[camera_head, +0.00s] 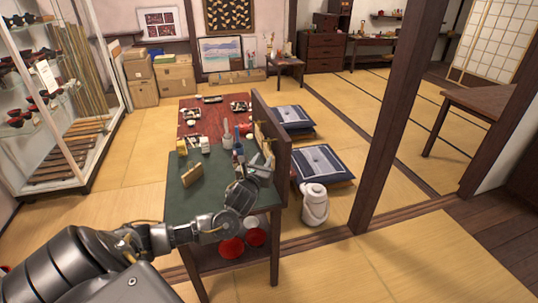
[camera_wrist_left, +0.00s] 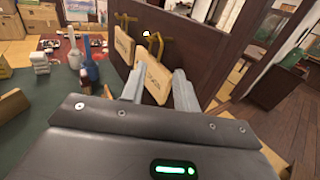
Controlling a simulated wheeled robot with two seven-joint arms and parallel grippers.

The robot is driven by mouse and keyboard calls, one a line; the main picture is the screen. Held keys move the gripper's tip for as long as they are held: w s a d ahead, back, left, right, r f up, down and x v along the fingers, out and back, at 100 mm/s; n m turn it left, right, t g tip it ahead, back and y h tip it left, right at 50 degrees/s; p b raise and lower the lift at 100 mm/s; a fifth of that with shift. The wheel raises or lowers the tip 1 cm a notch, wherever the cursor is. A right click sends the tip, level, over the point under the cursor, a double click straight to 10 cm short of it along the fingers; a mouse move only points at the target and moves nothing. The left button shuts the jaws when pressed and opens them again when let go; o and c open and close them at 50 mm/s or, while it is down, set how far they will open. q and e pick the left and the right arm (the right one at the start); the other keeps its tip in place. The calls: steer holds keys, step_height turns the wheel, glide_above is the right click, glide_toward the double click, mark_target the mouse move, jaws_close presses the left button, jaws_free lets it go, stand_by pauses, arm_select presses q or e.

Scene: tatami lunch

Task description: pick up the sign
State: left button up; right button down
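Two small wooden signs with dark writing hang from brass hooks on the dark wooden panel. The nearer sign (camera_wrist_left: 154,83) is between the two grey fingers of my left gripper (camera_wrist_left: 158,90), in the wrist view. The fingers are apart, and I cannot tell whether either touches the sign. The farther sign (camera_wrist_left: 124,45) hangs beyond the left finger. In the head view my left gripper (camera_head: 262,163) is at the right edge of the green table, beside the panel (camera_head: 271,138). My right gripper is not in view.
The green tabletop (camera_head: 228,196) holds a wooden block (camera_head: 192,175), bottles and small containers near the gripper. A white jug (camera_head: 315,204) and blue cushions (camera_head: 324,163) are on the floor right of the panel. A wooden post (camera_head: 398,120) stands farther right.

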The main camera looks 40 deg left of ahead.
mark_target(269, 150)
arm_select(q)
steer(key=p+x, duration=0.1)
steer(key=x, duration=0.5)
steer(key=shift+w+p, duration=0.2)
steer(key=shift+p, duration=0.2)
steer(key=shift+r, duration=0.1)
steer(key=shift+c, duration=0.4)
jaws_close()
